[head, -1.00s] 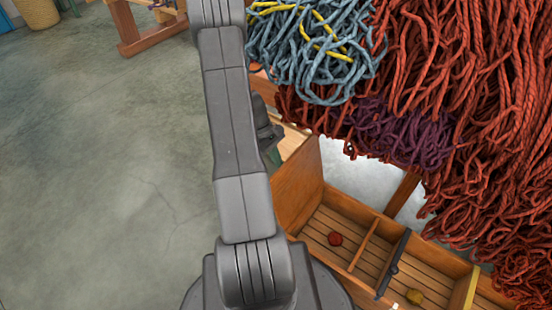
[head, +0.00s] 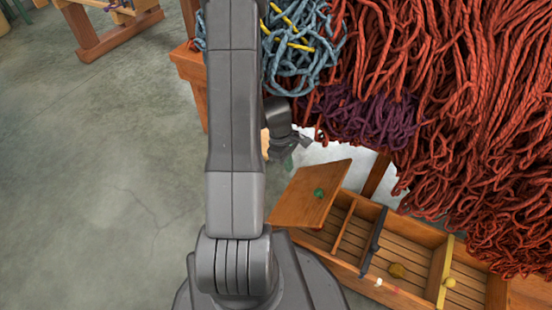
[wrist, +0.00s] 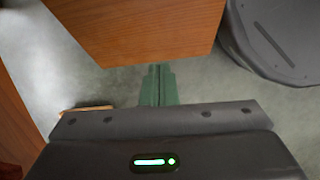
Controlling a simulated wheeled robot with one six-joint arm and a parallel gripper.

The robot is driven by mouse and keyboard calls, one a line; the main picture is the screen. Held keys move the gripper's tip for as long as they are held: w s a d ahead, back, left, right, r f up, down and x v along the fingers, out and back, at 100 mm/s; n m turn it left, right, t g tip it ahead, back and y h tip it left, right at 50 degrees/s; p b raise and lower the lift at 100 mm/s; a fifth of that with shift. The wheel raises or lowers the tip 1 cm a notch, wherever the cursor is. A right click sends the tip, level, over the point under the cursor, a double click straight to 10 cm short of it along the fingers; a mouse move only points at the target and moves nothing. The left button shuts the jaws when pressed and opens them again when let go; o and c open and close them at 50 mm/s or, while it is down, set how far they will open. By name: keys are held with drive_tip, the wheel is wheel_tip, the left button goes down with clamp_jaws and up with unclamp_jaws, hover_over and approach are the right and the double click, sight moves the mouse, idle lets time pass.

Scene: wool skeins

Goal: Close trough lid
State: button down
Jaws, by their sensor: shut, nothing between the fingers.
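The wooden trough (head: 418,229) lies low beside my base, divided into slatted compartments. Its wooden lid (head: 300,198), with a green knob (head: 319,193), leans over the left end compartment. It looks tilted, not flat on the rim, and hides that compartment's contents. My gripper (head: 289,162) is just beyond the lid's upper-left edge, partly behind my arm. In the wrist view its green fingers (wrist: 158,86) are together and empty, close to the edge of a wooden panel (wrist: 135,28) that looks like the lid. I cannot tell whether they touch it.
Red, purple and blue-grey wool (head: 440,110) hangs over the trough's far side. A wooden bench (head: 190,65) stands behind my arm.

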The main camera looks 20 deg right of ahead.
drive_tip(key=shift+s+d+f, duration=0.15)
drive_tip(key=shift+s+d, duration=0.6)
drive_tip(key=p+v, duration=0.3)
drive_tip(key=v, duration=0.4)
drive_tip(key=shift+r, duration=0.3)
drive_tip(key=shift+f, duration=0.15)
wheel_tip(320, 180, down, 7)
drive_tip(key=w+a+b, duration=0.1)
drive_tip(key=b, duration=0.1)
drive_tip(key=shift+a+b, duration=0.2)
drive_tip(key=shift+b, duration=0.15)
